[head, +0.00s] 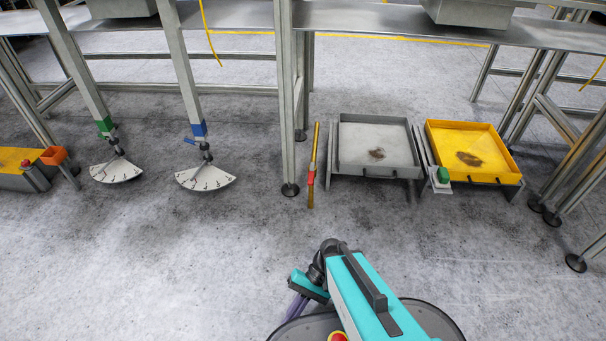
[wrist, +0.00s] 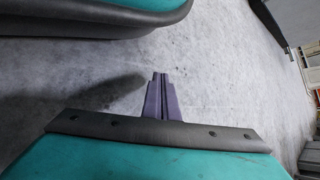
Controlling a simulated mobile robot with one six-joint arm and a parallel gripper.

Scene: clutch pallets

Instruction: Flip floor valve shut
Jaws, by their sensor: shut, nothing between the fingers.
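A thin yellow pipe (head: 316,140) lies on the floor near the middle of the head view, between a table leg and a grey tray. A red part (head: 311,178), which looks like the valve's lever, sits on it and seems to run along the pipe; its exact angle is too small to tell. My gripper (head: 296,306) is low in the head view beside my base, well nearer than the pipe and apart from it. In the wrist view its purple fingers (wrist: 160,80) are shut and empty over bare floor. The valve does not show clearly there.
A grey tray (head: 342,172) and a yellow tray (head: 507,137) stand right of the pipe. A table leg (head: 285,100) stands just left. Further left, two posts carry a blue part (head: 198,128) and a green part (head: 105,125) above fan-shaped dials. The floor in front is clear.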

